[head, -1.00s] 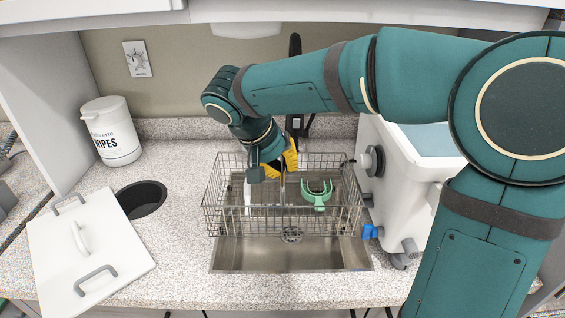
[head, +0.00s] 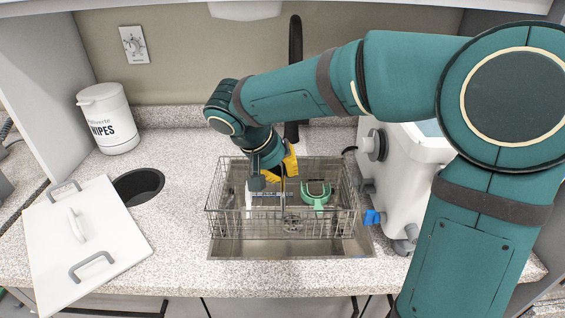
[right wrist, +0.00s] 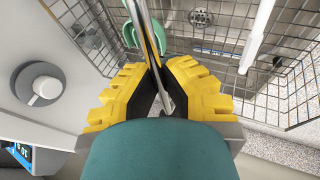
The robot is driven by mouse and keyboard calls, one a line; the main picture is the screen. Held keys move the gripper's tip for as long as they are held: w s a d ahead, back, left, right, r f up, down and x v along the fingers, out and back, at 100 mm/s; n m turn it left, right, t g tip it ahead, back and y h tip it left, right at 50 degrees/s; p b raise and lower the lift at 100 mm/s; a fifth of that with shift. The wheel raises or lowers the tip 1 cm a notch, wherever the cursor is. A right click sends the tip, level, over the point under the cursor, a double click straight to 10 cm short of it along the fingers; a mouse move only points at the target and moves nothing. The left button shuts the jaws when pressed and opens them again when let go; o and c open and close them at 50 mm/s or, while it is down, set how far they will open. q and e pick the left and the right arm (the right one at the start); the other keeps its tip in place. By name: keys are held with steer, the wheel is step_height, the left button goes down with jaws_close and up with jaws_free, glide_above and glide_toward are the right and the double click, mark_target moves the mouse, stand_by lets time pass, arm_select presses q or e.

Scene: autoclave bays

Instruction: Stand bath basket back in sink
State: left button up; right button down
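The wire bath basket (head: 230,211) is at the steel sink (head: 290,250), roughly level and upright, its outline within or very near the sink's. I cannot tell whether its bottom touches the sink floor. It holds a green U-shaped tray (head: 315,198) and a white stick-like item (head: 248,197). My right gripper (head: 284,170) has yellow fingers closed on the basket's upright metal handle; the right wrist view shows the rod (right wrist: 140,22) between the fingertips (right wrist: 163,82). My left gripper is out of view.
A white bath unit (head: 400,175) with a grey knob and blue tap stands close on the right. A black faucet (head: 295,75) rises behind. On the left are a white lid (head: 95,255), a round dark hole (head: 138,185) and a wipes tub (head: 108,118).

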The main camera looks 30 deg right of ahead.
steer(key=shift+f, duration=1.3)
steer(key=shift+f, duration=3.9)
step_height(320, 180, down, 8)
steer(key=shift+f, duration=0.15)
steer(key=shift+f, duration=0.45)
